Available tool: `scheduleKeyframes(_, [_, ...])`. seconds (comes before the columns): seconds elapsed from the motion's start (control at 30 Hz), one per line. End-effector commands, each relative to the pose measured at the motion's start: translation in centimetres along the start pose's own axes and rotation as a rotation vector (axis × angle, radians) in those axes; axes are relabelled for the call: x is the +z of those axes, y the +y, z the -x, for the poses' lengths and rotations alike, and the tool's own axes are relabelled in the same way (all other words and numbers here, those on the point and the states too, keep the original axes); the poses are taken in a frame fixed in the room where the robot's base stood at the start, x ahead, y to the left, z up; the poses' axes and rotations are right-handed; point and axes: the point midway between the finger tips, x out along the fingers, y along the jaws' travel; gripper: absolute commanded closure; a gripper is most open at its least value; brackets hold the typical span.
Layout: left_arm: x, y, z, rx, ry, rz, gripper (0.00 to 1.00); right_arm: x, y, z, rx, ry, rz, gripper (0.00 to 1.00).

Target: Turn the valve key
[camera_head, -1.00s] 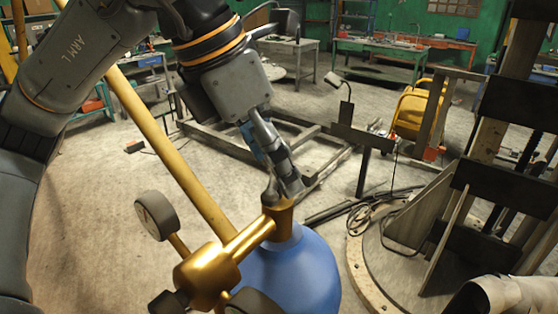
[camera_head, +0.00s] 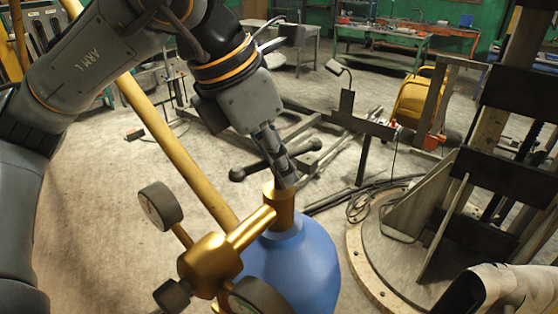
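The valve key is a dark bar with rounded ends (camera_head: 239,174) on top of the brass valve (camera_head: 281,205) of a blue cylinder (camera_head: 300,262). The bar lies crosswise, one end to the left of my fingers and the other to the right. My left gripper (camera_head: 281,168) reaches down from the upper left, its fingers closed on the middle of the key just above the valve. The fingers hide the key's centre. A brass regulator (camera_head: 210,262) with round dark gauges (camera_head: 160,204) joins the valve at the lower left. My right gripper is not in view.
A yellow pole (camera_head: 178,155) slants behind the regulator. A metal frame (camera_head: 330,150) and cables (camera_head: 365,200) lie on the floor behind the cylinder. A heavy column structure (camera_head: 480,190) on a round base stands at right. Open floor lies at left.

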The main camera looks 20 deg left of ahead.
Motion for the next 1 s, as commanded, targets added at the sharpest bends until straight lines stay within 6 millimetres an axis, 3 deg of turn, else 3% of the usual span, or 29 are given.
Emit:
scheduleKeyframes(0.43, [-0.1, -0.2, -0.3, -0.027, 0.004, -0.047, 1.00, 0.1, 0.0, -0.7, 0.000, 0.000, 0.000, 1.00])
scheduleKeyframes(1.0, [-0.3, -0.3, -0.3, -0.167, 0.005, -0.380, 1.00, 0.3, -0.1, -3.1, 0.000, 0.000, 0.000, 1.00])
